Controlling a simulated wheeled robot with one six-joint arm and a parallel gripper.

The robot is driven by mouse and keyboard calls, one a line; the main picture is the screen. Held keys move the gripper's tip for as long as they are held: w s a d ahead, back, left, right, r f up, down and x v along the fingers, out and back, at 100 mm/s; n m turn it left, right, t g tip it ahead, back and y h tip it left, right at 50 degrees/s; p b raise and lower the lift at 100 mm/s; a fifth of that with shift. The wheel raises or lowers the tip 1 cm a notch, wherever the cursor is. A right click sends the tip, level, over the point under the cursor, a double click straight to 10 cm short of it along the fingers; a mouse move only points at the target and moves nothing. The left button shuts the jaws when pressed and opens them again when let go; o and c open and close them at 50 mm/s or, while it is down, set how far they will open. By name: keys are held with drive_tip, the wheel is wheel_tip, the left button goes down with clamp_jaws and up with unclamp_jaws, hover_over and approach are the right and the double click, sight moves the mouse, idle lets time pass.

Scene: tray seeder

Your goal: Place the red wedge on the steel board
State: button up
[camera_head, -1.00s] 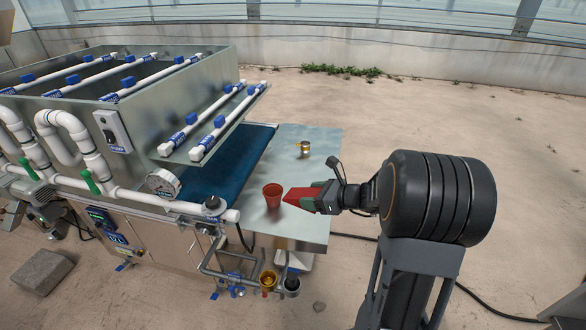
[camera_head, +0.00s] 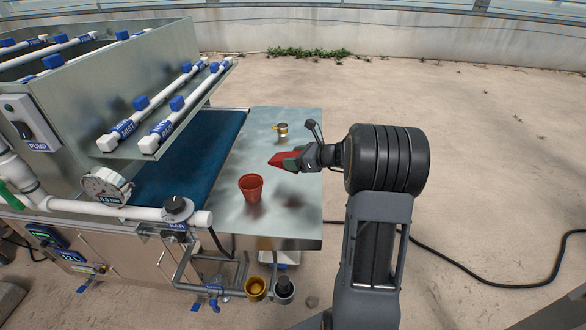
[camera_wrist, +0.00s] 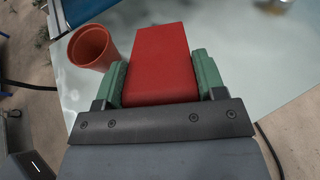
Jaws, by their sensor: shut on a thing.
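The red wedge (camera_head: 284,160) is held in my gripper (camera_head: 300,158), above the steel board (camera_head: 285,222). In the wrist view the wedge (camera_wrist: 161,62) sits between the green fingers of my gripper (camera_wrist: 160,85), which press on both its sides. The steel board (camera_wrist: 225,60) lies below it, a flat grey sheet at the end of the machine. A shadow falls on the board below the gripper, so the wedge looks clear of the surface. The wedge's underside is hidden.
A terracotta pot (camera_head: 251,187) stands on the board, left of the wedge. A small brass and steel fitting (camera_head: 281,130) stands near the board's back. The blue belt (camera_head: 185,165) adjoins the board's left side. Two cups (camera_head: 256,289) hang below the front edge. The board's front right is bare.

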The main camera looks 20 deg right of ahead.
hover_over(295, 177)
wheel_tip(295, 177, down, 4)
drive_tip(key=shift+w+f, duration=0.1)
drive_tip(key=shift+f, duration=1.5)
drive_tip(key=shift+f+b, duration=0.2)
drive_tip(key=shift+b, duration=0.2)
drive_tip(key=o, duration=1.1)
drive_tip(key=shift+c, duration=0.2)
drive_tip(key=shift+r, duration=0.1)
